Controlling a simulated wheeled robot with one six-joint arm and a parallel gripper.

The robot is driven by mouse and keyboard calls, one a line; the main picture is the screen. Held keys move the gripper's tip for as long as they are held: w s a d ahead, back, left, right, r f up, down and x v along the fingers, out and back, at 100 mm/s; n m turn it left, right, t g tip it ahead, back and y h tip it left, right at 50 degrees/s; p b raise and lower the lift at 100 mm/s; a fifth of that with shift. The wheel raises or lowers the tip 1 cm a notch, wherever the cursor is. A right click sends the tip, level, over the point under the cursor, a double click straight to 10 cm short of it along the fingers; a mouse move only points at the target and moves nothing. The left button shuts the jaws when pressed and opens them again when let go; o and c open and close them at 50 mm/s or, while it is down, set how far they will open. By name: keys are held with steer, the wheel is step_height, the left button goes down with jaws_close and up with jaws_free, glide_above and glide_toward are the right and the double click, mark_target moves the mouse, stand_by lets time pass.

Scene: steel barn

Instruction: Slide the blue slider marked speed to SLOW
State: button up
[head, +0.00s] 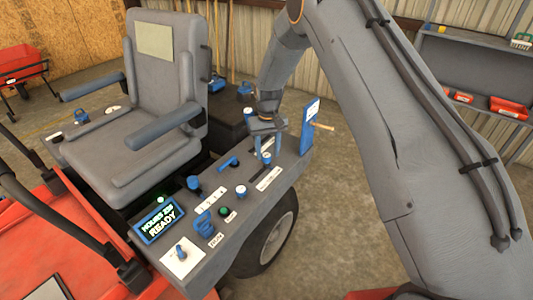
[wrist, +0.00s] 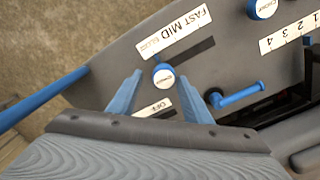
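A blue slider knob with a white lettered cap (wrist: 163,76) stands on the grey console, in a dark slot (wrist: 196,51) that runs up and to the right in the wrist view. Its cap lettering is too small to read. A white label (wrist: 174,33) beside the slot reads FAST and MID; SLOW is not readable. My gripper (wrist: 160,72) is open, with one blue finger on each side of the knob and a visible gap to each. In the head view my gripper (head: 265,138) points down over the knob (head: 266,158).
A label reading OFF (wrist: 155,107) lies just below the knob. A blue lever (wrist: 238,94) is close to the right finger. A padded seat (head: 150,130) is at left.

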mark_target(268, 155)
steer(key=shift+s+a+r, duration=0.1)
steer(key=shift+r+b, duration=0.65)
steer(key=shift+r, duration=3.15)
steer(key=shift+s, duration=0.1)
